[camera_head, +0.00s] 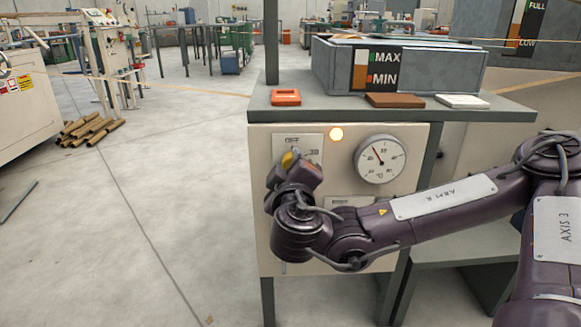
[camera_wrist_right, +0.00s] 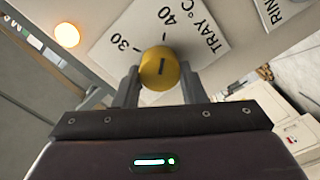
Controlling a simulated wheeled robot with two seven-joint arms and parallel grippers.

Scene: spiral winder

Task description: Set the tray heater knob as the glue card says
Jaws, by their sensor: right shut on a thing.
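The yellow tray heater knob (camera_wrist_right: 159,72) sits between the two fingers of my right gripper (camera_wrist_right: 160,88) in the wrist view. The gripper is shut on it. The knob's dark line runs roughly up the picture, towards the 40 mark. Its white scale plate (camera_wrist_right: 140,32) reads 30, 40 and TRAY °C. In the head view, my right gripper (camera_head: 296,168) covers much of the scale plate (camera_head: 308,143), where OFF and 30 show. The knob (camera_head: 288,160) shows there as a yellow patch. I cannot tell which card is the glue card. My left gripper is out of view.
A lit amber lamp (camera_head: 336,134) and a round gauge (camera_head: 380,158) are on the cream panel (camera_head: 410,200). Above, an orange block (camera_head: 286,97), a brown block (camera_head: 395,100) and a white block (camera_head: 462,101) lie before a grey tray (camera_head: 445,75) marked MAX and MIN.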

